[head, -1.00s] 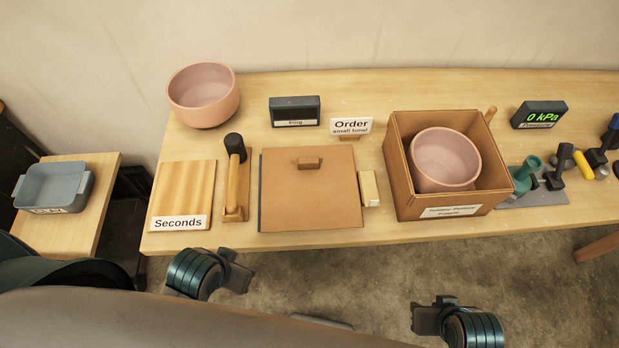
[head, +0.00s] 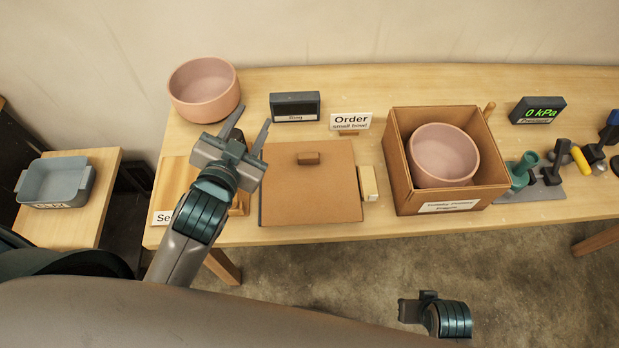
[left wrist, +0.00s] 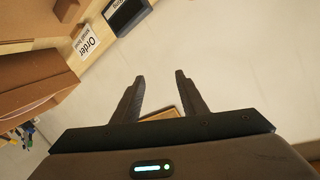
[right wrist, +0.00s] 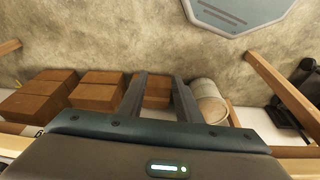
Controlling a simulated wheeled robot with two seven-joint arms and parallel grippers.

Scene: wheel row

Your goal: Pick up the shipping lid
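The shipping lid (head: 311,192) is a flat brown square panel with a small block handle (head: 308,158) near its far edge. It lies on the table left of the open cardboard box (head: 450,203). My left gripper (head: 249,131) is above the table, up and left of the lid, open and empty with its fingers pointing away from me. Its spread fingers also show in the left wrist view (left wrist: 160,95). My right gripper is open and empty in the right wrist view (right wrist: 160,95); in the head view only its wrist shows, low in front of the table.
A pink bowl (head: 443,155) sits in the box; another (head: 203,90) stands at the back left. The Order sign (head: 350,121) and a dark display (head: 295,106) stand behind the lid. A pale block (head: 368,184) lies at its right edge. My left arm partly covers the Seconds board (head: 173,184).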

